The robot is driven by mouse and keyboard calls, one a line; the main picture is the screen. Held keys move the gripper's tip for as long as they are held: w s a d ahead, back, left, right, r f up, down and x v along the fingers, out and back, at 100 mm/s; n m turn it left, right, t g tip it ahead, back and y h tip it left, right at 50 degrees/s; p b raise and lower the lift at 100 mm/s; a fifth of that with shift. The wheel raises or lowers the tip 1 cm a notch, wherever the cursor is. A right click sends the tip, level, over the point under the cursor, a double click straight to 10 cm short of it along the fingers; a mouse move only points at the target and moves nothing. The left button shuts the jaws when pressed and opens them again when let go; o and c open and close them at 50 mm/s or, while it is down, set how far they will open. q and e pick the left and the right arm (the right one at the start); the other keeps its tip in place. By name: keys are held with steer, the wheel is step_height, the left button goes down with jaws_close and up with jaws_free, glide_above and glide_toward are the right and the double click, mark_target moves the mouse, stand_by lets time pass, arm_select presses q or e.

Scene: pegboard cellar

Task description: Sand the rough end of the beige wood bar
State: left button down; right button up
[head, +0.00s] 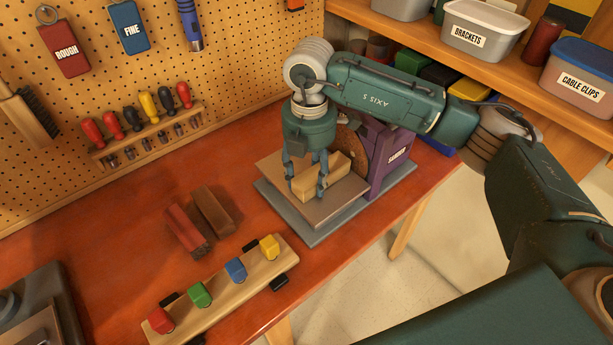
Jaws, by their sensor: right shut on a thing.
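The beige wood bar (305,191) is in the middle of the head view, over the sander's flat work table (273,164). My right gripper (307,192) points down and is shut on the bar, one finger on each side. The purple sander (390,160) stands at the bench's right end, on a grey base. Its brown round disc (349,147) shows partly behind my gripper and the bar. I cannot tell whether the bar's far end touches the disc. The rough end is not clear to see. My left gripper is not in view.
A red bar (185,229) and a brown bar (212,211) lie on the bench (110,240). In front is a wooden strip (220,296) with red, green, blue and yellow blocks. Screwdrivers stand in a rack (147,137) by the pegboard. Storage bins fill the right shelf.

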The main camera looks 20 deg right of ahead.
steer(key=shift+w+d, duration=0.2)
steer(key=shift+d, duration=0.3)
steer(key=shift+w+d, duration=0.2)
steer(key=shift+d, duration=0.25)
steer(key=shift+s+d+b, duration=0.3)
steer(key=shift+s+b, duration=0.2)
steer(key=shift+s, duration=0.05)
stand_by(0.6)
steer(key=shift+w+a, duration=0.25)
steer(key=shift+w, duration=0.1)
stand_by(0.5)
steer(key=shift+s+a, duration=0.25)
steer(key=shift+a, duration=0.4)
steer(key=shift+s+a, duration=0.2)
steer(key=shift+a, duration=0.45)
steer(key=shift+s+a, duration=0.25)
steer(key=shift+a, duration=0.4)
steer(key=shift+r+p, duration=2.35)
steer(key=shift+r, duration=2.2)
